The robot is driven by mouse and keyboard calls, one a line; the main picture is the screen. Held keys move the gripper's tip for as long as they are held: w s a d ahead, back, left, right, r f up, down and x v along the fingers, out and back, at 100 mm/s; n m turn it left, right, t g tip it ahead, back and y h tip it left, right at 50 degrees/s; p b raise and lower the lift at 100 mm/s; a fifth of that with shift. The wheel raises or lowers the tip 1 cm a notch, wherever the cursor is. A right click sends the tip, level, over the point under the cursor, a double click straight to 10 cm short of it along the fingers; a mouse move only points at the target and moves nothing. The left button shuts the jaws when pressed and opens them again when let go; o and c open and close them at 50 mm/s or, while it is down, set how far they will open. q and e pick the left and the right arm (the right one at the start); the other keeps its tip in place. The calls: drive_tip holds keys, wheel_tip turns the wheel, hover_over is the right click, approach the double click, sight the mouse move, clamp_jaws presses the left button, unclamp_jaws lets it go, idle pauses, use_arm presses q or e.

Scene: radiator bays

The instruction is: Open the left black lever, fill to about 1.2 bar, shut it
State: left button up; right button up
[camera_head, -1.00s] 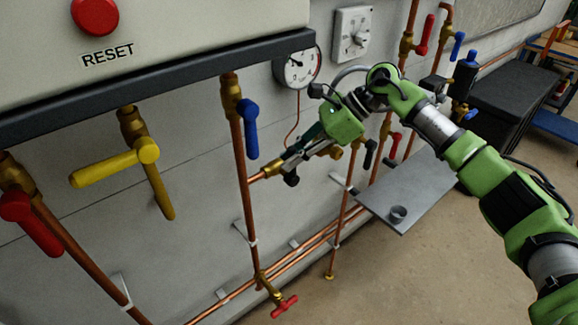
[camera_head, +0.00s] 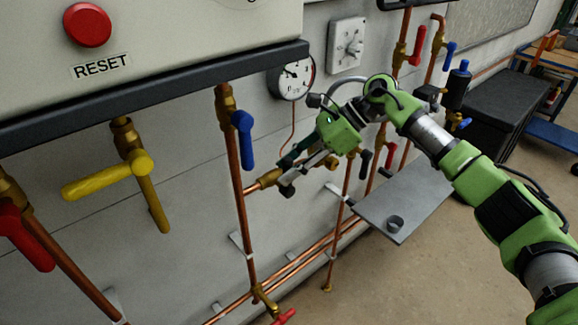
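My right gripper (camera_head: 291,170) reaches in from the right, at the brass valve (camera_head: 268,179) on the pipe left of centre. A dark and a pale finger show just above a small black end (camera_head: 287,190), which looks like part of the left black lever. The fingers hide most of that lever, so its angle, and whether they touch or grip it, are unclear. Another black lever (camera_head: 365,161) hangs to the right. The round pressure gauge (camera_head: 292,78) is on the wall above; its needle is too small to read surely. My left gripper is out of view.
A boiler casing with a red reset button (camera_head: 87,25) overhangs at upper left. Yellow (camera_head: 108,176), blue (camera_head: 244,140) and red (camera_head: 26,238) valve handles hang below it. A grey shelf (camera_head: 420,197) juts out under my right arm.

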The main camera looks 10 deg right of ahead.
drive_tip(key=v, duration=1.2)
